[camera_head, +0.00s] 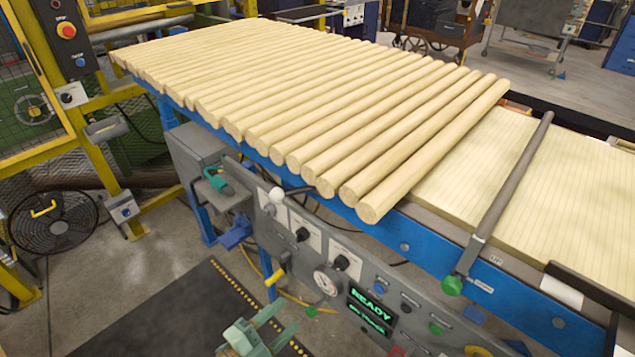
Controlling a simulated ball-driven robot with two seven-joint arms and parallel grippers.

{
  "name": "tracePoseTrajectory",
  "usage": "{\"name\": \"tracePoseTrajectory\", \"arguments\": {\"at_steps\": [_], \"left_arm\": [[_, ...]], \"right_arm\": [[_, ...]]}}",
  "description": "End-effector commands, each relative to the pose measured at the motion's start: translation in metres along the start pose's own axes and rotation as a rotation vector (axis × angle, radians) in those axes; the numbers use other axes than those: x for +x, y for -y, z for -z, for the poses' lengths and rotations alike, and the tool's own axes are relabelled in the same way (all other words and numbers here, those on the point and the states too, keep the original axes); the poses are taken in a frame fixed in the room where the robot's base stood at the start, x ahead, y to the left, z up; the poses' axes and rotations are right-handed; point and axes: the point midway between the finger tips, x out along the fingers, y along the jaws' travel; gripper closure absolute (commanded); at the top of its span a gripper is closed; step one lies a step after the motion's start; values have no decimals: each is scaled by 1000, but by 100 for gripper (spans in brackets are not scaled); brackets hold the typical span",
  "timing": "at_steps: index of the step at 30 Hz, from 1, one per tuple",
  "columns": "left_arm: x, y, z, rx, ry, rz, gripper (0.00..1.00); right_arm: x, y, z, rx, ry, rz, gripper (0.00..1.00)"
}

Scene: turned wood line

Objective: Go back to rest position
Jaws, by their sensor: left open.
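My left gripper (283,320) shows at the bottom edge of the head view, left of centre. It is pale green, with two fingers apart and nothing between them. It appears over the dark floor mat, in front of the control panel and apart from the wooden rods. The rest of my left arm is out of the picture. My right gripper does not show. Many pale turned wood rods (300,100) lie side by side across the blue-framed line.
The control panel (330,255) with knobs and a green display (370,310) runs along the line's front. A grey bar with a green knob (452,285) crosses the line at right. A black fan (52,222) stands at left by yellow guarding. The dark mat (190,310) looks clear.

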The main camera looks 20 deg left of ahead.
Motion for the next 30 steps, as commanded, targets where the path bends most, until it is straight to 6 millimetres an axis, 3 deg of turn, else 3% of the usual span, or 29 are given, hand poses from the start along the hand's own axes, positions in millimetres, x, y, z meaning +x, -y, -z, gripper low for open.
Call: {"name": "tracePoseTrajectory", "arguments": {"at_steps": [6, 8, 11, 15, 18, 21, 25, 27, 30], "left_arm": [[0, -5, -7, -69, 34, -25, 46], [-9, -26, -25, -143, 113, -82, 46], [-39, -78, -64, -291, 298, -202, 46], [-115, -170, -112, -515, 635, -384, 46], [-184, -228, -129, -641, 881, -498, 46], [-255, -272, -131, -735, 1108, -595, 46], [-330, -308, -119, -794, 1327, -699, 46], [-357, -319, -111, -805, 1397, -741, 46], [-376, -329, -101, -813, 1439, -778, 46]], "right_arm": [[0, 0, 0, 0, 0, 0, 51], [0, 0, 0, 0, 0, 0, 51], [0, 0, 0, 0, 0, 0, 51], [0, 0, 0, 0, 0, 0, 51], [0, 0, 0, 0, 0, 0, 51], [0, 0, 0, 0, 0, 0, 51], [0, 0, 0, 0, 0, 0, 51], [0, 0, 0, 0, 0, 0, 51], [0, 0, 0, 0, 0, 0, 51]]}}
